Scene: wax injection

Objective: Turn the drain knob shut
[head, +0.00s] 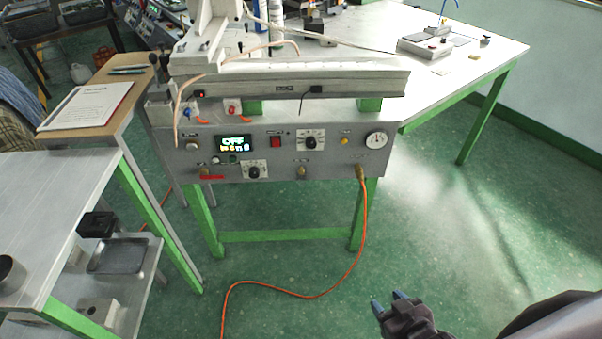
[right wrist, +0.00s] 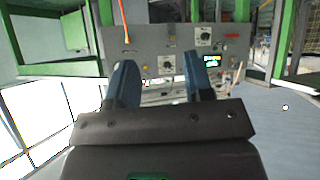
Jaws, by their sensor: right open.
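The grey control panel (head: 275,152) is on the front of the machine. It carries two black dial knobs, an upper one (head: 310,142) and a lower one (head: 253,171), and small brass fittings along the bottom, including a middle one (head: 301,172). I cannot tell which is the drain knob or how it is turned. My right gripper (head: 390,303) is low at the bottom right, well apart from the panel. In the right wrist view its two blue fingers (right wrist: 162,82) are open and empty, with the panel (right wrist: 150,62) upside down beyond them. My left gripper is not in view.
An orange hose (head: 364,220) hangs from the panel's right fitting and runs over the green floor. Green table legs (head: 357,215) stand under the machine. A grey shelf unit (head: 60,210) is at the left. The floor between my right gripper and the machine is mostly clear.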

